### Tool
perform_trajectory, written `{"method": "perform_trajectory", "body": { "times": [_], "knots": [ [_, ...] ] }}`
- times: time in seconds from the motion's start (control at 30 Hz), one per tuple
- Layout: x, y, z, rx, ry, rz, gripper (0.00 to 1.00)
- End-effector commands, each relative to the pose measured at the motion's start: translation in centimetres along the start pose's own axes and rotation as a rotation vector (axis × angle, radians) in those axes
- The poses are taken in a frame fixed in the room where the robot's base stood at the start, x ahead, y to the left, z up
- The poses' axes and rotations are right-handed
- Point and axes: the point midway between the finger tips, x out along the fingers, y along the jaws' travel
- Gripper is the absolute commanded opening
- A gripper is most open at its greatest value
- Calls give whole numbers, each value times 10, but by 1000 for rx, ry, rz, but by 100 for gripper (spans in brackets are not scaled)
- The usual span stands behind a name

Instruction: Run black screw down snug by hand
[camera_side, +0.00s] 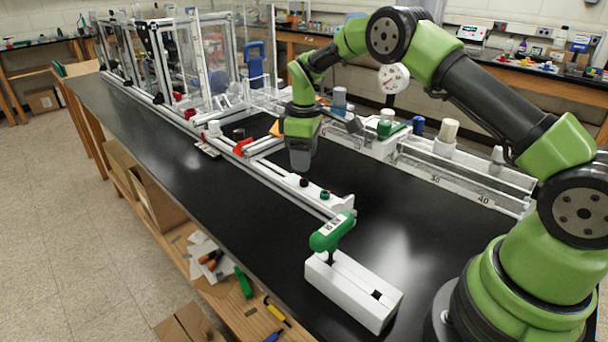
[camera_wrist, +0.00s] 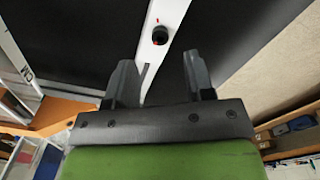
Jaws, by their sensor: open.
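A white extrusion rail (camera_side: 275,172) lies on the black bench, with a small black screw (camera_side: 303,182) on its top face. A dark green knob (camera_side: 325,194) sits beside it toward the rail's near end. My gripper (camera_side: 300,165) hangs pointing down, above and slightly behind the black screw in the side view. In the wrist view my gripper (camera_wrist: 157,62) is open and empty. A round black screw head (camera_wrist: 160,36) with red at its edge shows on the white rail (camera_wrist: 168,14), ahead of the fingertips and apart from them.
A green-handled tool (camera_side: 332,232) stands in a white block (camera_side: 352,288) at the bench's near end. A red clamp (camera_side: 243,147) is farther along the frame. A clear rail unit (camera_side: 465,176) with bottles runs along the right.

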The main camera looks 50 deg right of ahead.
Motion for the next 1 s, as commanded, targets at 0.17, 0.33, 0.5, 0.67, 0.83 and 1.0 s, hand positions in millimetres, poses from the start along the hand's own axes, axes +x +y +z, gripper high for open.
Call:
{"method": "perform_trajectory", "body": {
  "times": [0.17,0.33,0.5,0.67,0.83,1.0],
  "knots": [
    [32,-1,1,1,-2,-3,49],
    [49,0,0,2,-1,-1,49],
    [53,0,0,2,1,0,49],
    [52,0,0,2,1,0,49],
    [52,0,0,2,1,0,12],
    [52,0,0,3,1,-1,0]
  ]
}}
